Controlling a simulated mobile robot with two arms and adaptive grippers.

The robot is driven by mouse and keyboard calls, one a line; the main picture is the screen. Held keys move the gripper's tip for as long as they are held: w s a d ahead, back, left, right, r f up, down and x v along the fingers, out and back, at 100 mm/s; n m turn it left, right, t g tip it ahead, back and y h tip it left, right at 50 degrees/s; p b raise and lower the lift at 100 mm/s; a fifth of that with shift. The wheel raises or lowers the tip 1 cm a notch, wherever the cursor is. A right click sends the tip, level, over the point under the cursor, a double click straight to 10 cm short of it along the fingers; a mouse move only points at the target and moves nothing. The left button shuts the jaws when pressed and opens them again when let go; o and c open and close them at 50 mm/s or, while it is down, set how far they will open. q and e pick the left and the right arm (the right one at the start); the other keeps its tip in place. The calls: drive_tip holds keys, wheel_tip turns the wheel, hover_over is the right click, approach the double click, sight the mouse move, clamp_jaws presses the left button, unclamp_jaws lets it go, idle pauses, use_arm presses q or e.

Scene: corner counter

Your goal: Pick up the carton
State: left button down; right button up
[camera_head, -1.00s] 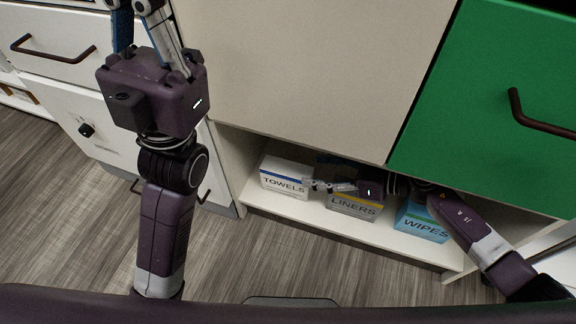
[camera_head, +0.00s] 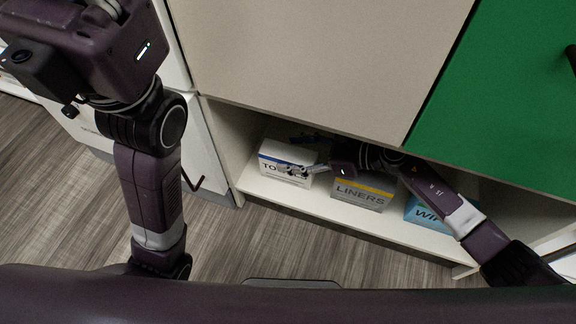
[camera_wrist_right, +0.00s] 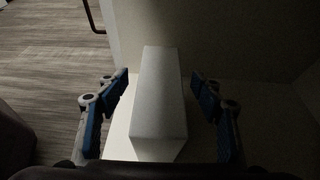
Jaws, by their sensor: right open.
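The white TOWELS carton (camera_head: 286,153) stands upright at the left end of the low open shelf in the head view. My right gripper (camera_head: 302,156) reaches in from the right and overlaps the carton's right part. In the right wrist view, a plain white carton (camera_wrist_right: 158,105) lies between the open fingers of my right gripper (camera_wrist_right: 160,80), with a gap on both sides. My left gripper (camera_head: 90,45) is at the upper left of the head view, away from the shelf. Its fingers are mostly cut off by the frame.
The grey LINERS box (camera_head: 362,193) stands right of the TOWELS carton, under my right arm. The blue WIPES box (camera_head: 424,214) is farther right, partly hidden. The shelf (camera_head: 320,207) has a clear front strip. The beige cabinet front (camera_head: 315,60) hangs above the opening.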

clamp_jaws()
idle(0.4)
drive_tip(key=shift+r, duration=0.15)
